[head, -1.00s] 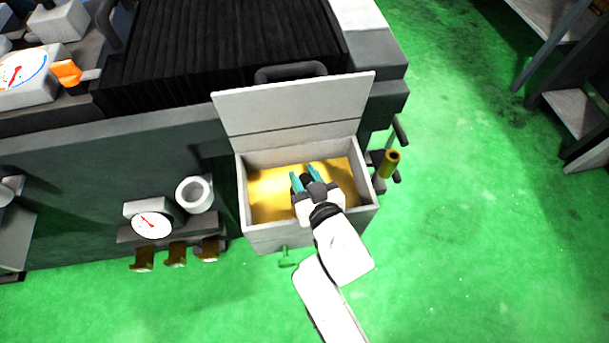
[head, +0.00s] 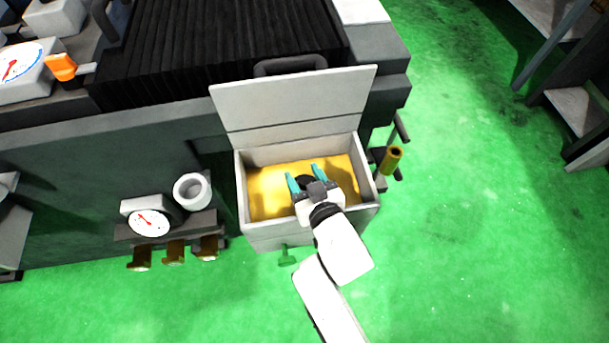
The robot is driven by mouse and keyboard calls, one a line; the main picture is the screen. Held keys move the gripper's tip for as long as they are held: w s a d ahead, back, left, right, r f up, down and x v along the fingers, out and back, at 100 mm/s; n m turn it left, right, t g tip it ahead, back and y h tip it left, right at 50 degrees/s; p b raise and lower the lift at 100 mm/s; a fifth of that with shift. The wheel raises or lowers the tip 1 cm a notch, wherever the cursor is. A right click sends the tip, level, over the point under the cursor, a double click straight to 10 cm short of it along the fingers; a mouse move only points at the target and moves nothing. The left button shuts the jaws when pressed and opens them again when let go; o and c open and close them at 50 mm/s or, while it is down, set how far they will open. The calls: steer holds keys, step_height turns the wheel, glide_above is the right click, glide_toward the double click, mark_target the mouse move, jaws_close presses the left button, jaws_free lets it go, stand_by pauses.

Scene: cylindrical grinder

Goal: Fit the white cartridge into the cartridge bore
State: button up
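My gripper (head: 305,179) is over the open light-grey box (head: 257,232). Its two teal fingers are spread apart. A dark round shape (head: 305,183) shows between the fingers; I cannot tell whether it is the cartridge bore or part of my gripper. No white cartridge shows between the fingers. A white hollow cylinder (head: 192,190) is on the machine front, left of the box and beside a round gauge (head: 149,222). I cannot tell whether it is the white cartridge or a housing with the bore.
The box's lid (head: 295,101) stands raised at the back, and its inside is yellow. A green valve handle (head: 287,256) sticks out of its front. A brass-coloured tube (head: 391,160) is at its right. Several brass pieces (head: 174,252) hang below the gauge.

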steer(key=shift+o, duration=0.7)
steer(key=shift+f, duration=0.1)
steer(key=shift+s+d, duration=0.1)
steer(key=shift+s, duration=0.15)
steer(key=p+v, duration=0.1)
steer(key=v, duration=0.9)
steer(key=shift+r, duration=0.25)
steer(key=shift+d, duration=0.15)
steer(key=shift+s, duration=0.1)
